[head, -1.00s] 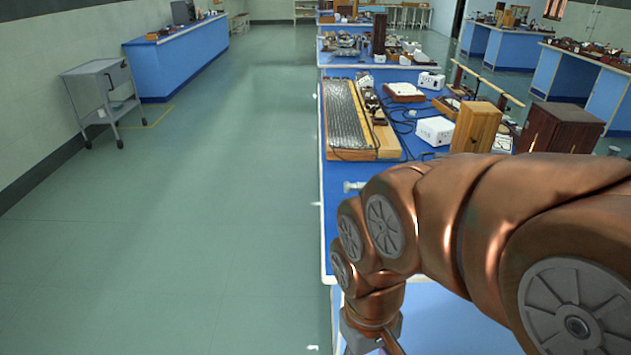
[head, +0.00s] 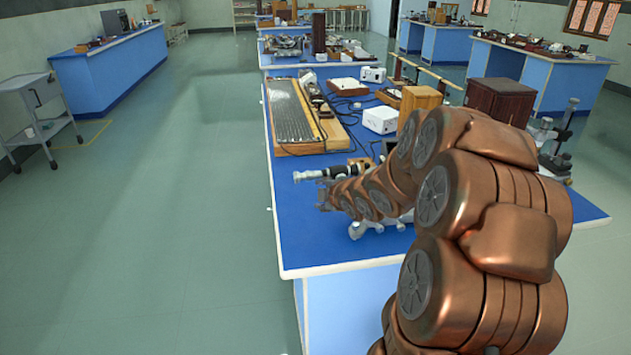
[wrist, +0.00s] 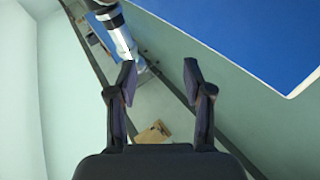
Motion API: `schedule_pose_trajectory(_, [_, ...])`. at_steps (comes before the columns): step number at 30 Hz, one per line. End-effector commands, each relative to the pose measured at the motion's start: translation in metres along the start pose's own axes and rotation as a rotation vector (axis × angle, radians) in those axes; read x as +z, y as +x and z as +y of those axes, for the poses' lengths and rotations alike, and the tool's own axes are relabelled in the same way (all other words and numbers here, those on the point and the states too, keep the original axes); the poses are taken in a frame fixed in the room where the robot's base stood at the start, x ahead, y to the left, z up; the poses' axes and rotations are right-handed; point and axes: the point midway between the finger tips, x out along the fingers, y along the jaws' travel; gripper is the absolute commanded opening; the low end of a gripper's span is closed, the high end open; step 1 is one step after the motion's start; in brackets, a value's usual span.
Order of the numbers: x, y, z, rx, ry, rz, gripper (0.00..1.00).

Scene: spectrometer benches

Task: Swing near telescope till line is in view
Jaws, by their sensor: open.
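The near telescope (head: 345,171) is a black tube with a silver end, lying roughly level above the near left part of the bench. Its spectrometer base (head: 368,226) shows partly beneath my arm; the rest is hidden behind the arm. In the wrist view a silver and dark tube, which looks like the telescope (wrist: 119,34), comes in from the top, close to the left fingertip. My gripper (wrist: 160,76) is open, with nothing between its fingers. In the head view my gripper (head: 325,197) is small, just below the telescope's silver end. I cannot tell whether they touch. No spectral line is visible.
The blue bench (head: 310,235) has a bare front left corner. Behind the telescope lies a wooden board with a ribbed panel (head: 293,108). A white box (head: 381,120) and wooden boxes (head: 500,101) stand further right. The floor left of the bench is clear up to a grey cart (head: 40,118).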

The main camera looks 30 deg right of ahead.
Motion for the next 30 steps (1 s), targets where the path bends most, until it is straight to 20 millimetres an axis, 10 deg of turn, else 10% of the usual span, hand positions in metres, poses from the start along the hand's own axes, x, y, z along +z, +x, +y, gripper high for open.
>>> schedule_pose_trajectory(12, [0.033,0.018,0.026,0.335,-0.274,0.216,0.51])
schedule_pose_trajectory(30, [0.019,0.060,0.045,0.366,-0.293,0.234,0.51])
